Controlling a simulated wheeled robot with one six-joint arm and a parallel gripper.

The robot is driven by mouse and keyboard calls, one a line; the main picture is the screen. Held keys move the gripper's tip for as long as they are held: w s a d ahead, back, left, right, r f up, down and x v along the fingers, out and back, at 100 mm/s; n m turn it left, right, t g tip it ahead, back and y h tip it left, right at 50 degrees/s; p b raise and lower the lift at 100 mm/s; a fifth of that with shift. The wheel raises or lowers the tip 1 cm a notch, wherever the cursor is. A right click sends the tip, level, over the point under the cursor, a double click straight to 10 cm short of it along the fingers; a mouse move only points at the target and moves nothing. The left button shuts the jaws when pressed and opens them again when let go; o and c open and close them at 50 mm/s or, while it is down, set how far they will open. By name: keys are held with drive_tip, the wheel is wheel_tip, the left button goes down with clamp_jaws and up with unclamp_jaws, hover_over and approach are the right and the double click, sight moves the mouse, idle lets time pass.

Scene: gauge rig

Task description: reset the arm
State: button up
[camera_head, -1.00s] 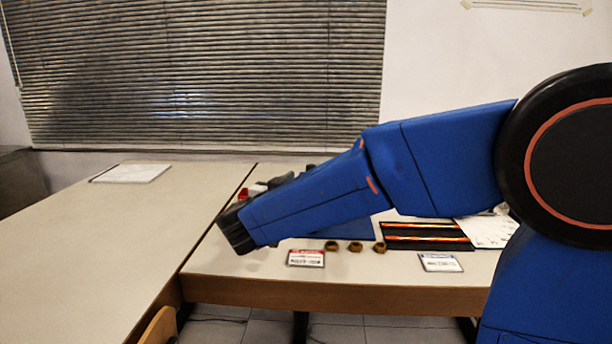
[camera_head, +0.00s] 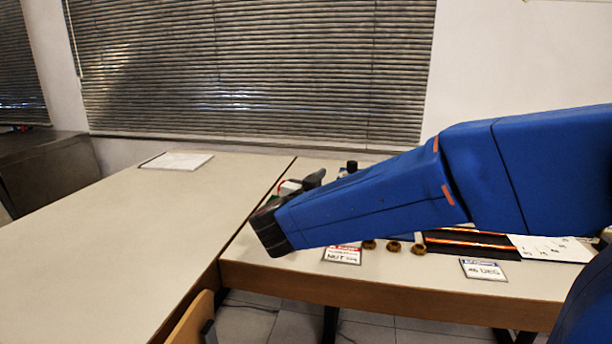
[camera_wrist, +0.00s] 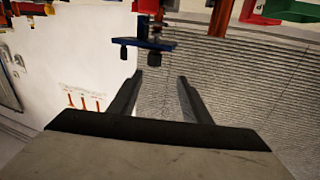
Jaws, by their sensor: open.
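My blue arm (camera_head: 375,200) reaches from the right across the near table in the head view, with its dark wrist end (camera_head: 270,228) above the table's left part. My gripper shows in the wrist view (camera_wrist: 160,78): its two dark fingers are apart, with nothing between them. In the head view I cannot make out the fingers. Beyond the fingertips in the wrist view is a blue piece with dark knobs (camera_wrist: 145,46), apart from them.
Brass-coloured nuts (camera_head: 393,247), a red-topped label card (camera_head: 343,254), a blue-topped card (camera_head: 483,270) and a black panel with orange stripes (camera_head: 465,241) lie on the table. The left table (camera_head: 110,230) is mostly bare, with a white pad (camera_head: 177,160). A chair back (camera_head: 192,320) stands in front.

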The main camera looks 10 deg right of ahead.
drive_tip(key=s+d+f+n+g+y, duration=0.2)
drive_tip(key=s+d+f, duration=0.3)
drive_tip(key=s, duration=0.6)
drive_tip(key=s+d+f+n+g+y, duration=0.2)
drive_tip(key=s+d+f+g+y, duration=0.2)
drive_tip(key=s+f, duration=0.3)
drive_tip(key=s+d+f+n+g+y, duration=0.2)
drive_tip(key=s+d+f, duration=0.4)
drive_tip(key=s, duration=0.9)
drive_tip(key=shift+d+f+n+g+y, duration=0.15)
drive_tip(key=shift+n+g+y, duration=0.25)
drive_tip(key=shift+g+y, duration=0.6)
drive_tip(key=shift+w, duration=0.1)
idle(0.6)
